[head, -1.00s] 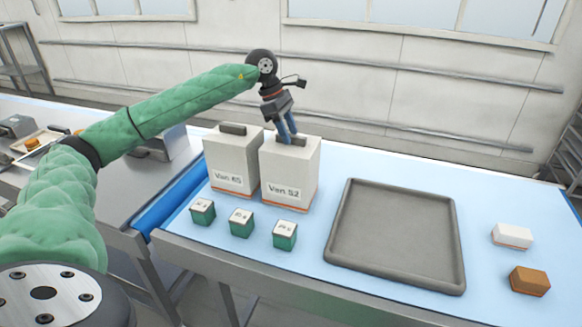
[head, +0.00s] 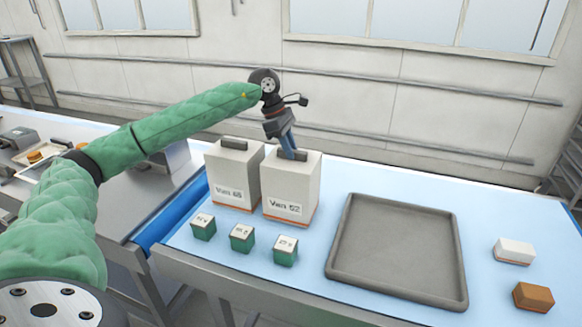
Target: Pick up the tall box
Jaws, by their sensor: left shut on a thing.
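Two tall white boxes with orange bottom edges and dark top handles stand side by side on the light blue table top. The left one (head: 232,170) has a label that seems to read "Van 65". The right one (head: 291,184) has a label that seems to read "Van 52". My left gripper (head: 290,152) points down at the top of the right box and is shut on its dark handle (head: 293,155). That box stands upright and appears to rest on the table. My right gripper is not in view.
Three small green boxes with white labelled tops (head: 242,238) stand in front of the tall boxes. An empty grey tray (head: 398,296) lies to the right. A white box (head: 514,250) and a brown box (head: 533,297) are at the far right. A wall stands behind.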

